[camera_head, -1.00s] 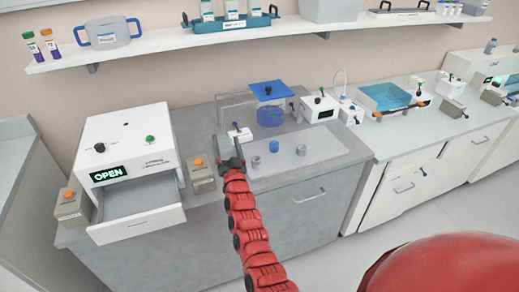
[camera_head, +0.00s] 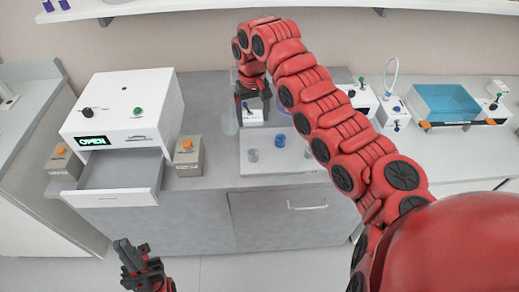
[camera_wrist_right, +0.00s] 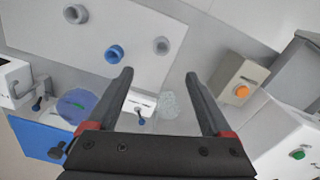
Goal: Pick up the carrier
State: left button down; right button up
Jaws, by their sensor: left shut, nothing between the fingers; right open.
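A blue ring-shaped puck (camera_head: 280,140) stands on the white plate (camera_head: 285,164), with a grey puck (camera_head: 253,155) to its left and another (camera_head: 308,153) to its right. They look like small carriers; I cannot tell which is meant. In the right wrist view the blue puck (camera_wrist_right: 113,53) is beyond the fingers, near the left fingertip in the picture. My right gripper (camera_head: 252,112) is open, hanging above the plate's back left, apart from the pucks. My left gripper (camera_head: 130,257) is shut and empty, low in front of the bench.
A white device (camera_head: 125,110) reading OPEN has its drawer (camera_head: 115,185) pulled out at left. A grey box with an orange knob (camera_head: 188,155) stands between it and the plate. A blue lid (camera_wrist_right: 40,138) and a small white device (camera_wrist_right: 138,104) are near my right gripper.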

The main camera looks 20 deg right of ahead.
jog(key=p, duration=0.5)
send_over(253, 152)
jog(key=s, duration=0.1)
jog(key=f, duration=1.2)
jog(key=shift+s+a, duration=0.1)
jog(key=shift+a, duration=0.15)
notch_tip(253, 152, down, 4)
jog(key=shift+f+p, duration=0.15)
jog(key=shift+p, duration=0.7)
jog(key=shift+d+f, duration=0.15)
jog(key=shift+f, duration=0.2)
grip_shut()
jog(key=shift+r, duration=0.15)
